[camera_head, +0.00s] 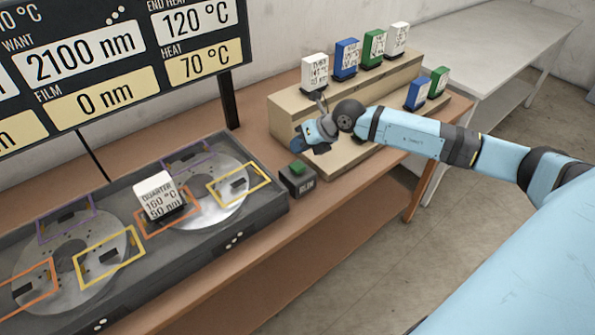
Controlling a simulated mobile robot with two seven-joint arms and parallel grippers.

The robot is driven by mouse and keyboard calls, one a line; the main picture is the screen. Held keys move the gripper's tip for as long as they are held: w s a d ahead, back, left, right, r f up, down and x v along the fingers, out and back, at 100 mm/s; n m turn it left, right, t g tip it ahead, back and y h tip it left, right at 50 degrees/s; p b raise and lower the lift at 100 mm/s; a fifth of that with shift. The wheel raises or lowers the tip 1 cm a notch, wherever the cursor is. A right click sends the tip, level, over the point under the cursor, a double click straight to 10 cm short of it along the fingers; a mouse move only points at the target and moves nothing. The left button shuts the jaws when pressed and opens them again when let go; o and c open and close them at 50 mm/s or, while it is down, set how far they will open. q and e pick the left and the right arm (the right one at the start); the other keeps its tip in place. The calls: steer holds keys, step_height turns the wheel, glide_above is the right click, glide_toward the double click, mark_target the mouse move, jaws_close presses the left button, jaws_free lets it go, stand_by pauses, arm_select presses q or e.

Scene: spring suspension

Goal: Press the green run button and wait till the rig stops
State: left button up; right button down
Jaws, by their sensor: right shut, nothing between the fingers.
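The green run button (298,167) sits on top of a small dark box (299,183) at the right end of the rig. The rig (262,216) is a long dark tray with two silvery discs (225,207) framed in orange, yellow and purple. A white block (157,195) reading QUARTER, 160 °C, 50 nm stands between the discs, by the right disc's orange frame. My right gripper (321,148) is shut and empty, above and right of the button and apart from it. My left gripper is out of view.
A display (100,60) reads want 2100 nm, film 0 nm, end heat 120 °C, heat 70 °C. A stepped wooden stand (285,124) behind my right gripper holds several white, blue and green blocks (346,58). A pale table (490,45) stands at the back right.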

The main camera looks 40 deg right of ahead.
mark_target(299, 164)
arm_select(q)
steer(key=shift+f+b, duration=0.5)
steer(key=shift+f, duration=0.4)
arm_select(e)
steer(key=shift+f, duration=1.5)
steer(key=shift+f, duration=0.1)
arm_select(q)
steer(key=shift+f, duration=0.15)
arm_select(e)
steer(key=shift+f, duration=0.3)
arm_select(q)
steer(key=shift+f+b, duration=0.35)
steer(key=shift+b, duration=0.2)
arm_select(e)
steer(key=shift+f, duration=0.6)
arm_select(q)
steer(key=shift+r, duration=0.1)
arm_select(e)
steer(key=shift+r, duration=0.1)
arm_select(q)
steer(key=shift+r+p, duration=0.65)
steer(key=shift+p, duration=0.1)
arm_select(e)
steer(key=shift+r, duration=0.9)
steer(key=shift+r+p, duration=1.75)
steer(key=shift+r, duration=0.8)
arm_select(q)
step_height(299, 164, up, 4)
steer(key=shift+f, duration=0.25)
